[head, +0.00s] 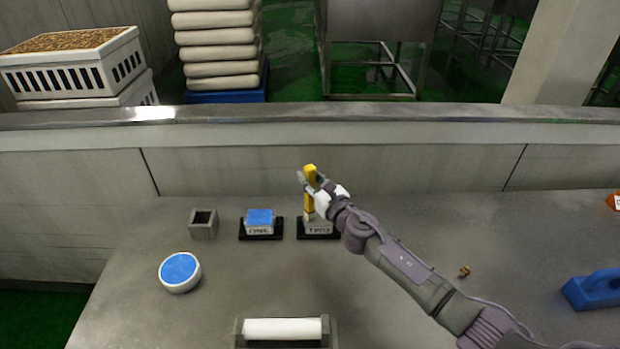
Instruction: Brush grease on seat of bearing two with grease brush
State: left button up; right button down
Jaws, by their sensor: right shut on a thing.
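My right gripper (318,189) is shut on the yellow grease brush (309,203), held upright with its handle top above the fingers. The brush's lower end is at the block marked TWO (319,229), bearing two, on a black base; I cannot tell whether it touches the seat. The gripper and brush partly cover this block's top, and no blue shows on the part I see. The block marked ONE (260,230) stands to its left with a blue layer on top. A round white pot of blue grease (180,269) sits at front left. My left gripper is out of view.
A hollow grey square holder (203,224) stands left of block ONE. A white roller (283,329) lies at the front edge. A small brass piece (464,271) and a blue handled object (596,290) lie at right. A low wall (220,165) bounds the table's back.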

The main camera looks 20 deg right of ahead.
jog(key=d, duration=0.2)
jog(key=s+d+b, duration=0.1)
jog(key=d, duration=0.1)
jog(key=shift+s+d, duration=0.2)
jog(key=shift+d, duration=0.2)
